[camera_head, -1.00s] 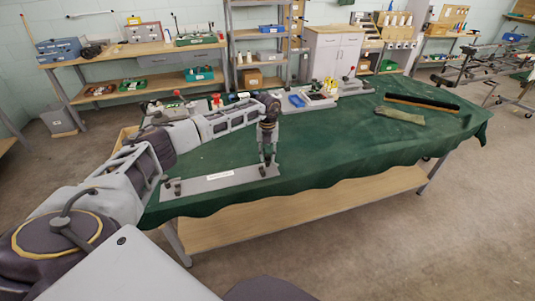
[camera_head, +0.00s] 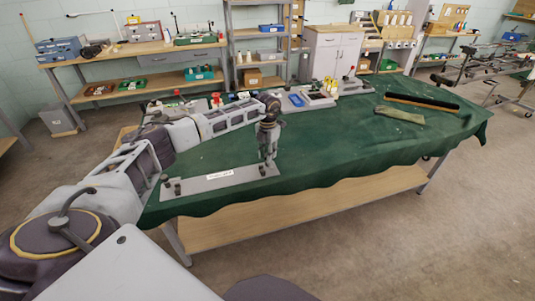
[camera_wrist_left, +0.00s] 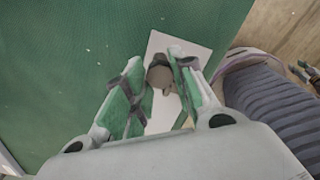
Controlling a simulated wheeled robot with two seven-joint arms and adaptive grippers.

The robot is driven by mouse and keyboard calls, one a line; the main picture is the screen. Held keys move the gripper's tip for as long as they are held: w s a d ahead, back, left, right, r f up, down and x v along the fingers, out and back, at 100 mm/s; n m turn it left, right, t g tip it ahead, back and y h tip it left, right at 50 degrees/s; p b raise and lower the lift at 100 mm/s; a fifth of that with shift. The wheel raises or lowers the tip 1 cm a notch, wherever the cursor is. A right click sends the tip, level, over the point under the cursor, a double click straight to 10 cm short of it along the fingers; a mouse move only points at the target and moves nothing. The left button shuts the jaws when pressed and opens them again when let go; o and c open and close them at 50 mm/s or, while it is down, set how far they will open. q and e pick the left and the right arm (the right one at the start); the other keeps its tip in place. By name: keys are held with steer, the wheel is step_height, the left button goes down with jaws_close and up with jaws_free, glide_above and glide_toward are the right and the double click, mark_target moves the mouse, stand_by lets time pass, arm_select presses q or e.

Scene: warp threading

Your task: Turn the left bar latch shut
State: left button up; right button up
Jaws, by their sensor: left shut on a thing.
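A pale metal plate with a white label (camera_head: 219,182) lies on the green cloth near the table's front left edge. Small dark knobs (camera_head: 172,184) stand at its left end. My left gripper (camera_head: 267,160) points down at the plate's right end. In the left wrist view its green-padded fingers (camera_wrist_left: 160,82) are around a dark round latch knob (camera_wrist_left: 159,74) on the pale plate, shut on it. The fingers hide part of this knob in the head view. I cannot tell from the label which latch is the left one. My right gripper is not in view.
The green-covered table (camera_head: 330,150) is mostly bare right of the plate. A row of small fixtures and a blue tray (camera_head: 296,100) stands along the back edge. A long dark bar (camera_head: 421,102) and an olive folded cloth (camera_head: 399,115) lie at the right.

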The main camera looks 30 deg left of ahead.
arm_select(q)
steer(key=shift+r, duration=0.1)
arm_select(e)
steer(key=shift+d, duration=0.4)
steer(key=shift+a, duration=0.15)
arm_select(q)
steer(key=o, duration=1.1)
steer(key=shift+c, duration=0.2)
steer(key=shift+r, duration=0.95)
step_height(320, 180, up, 10)
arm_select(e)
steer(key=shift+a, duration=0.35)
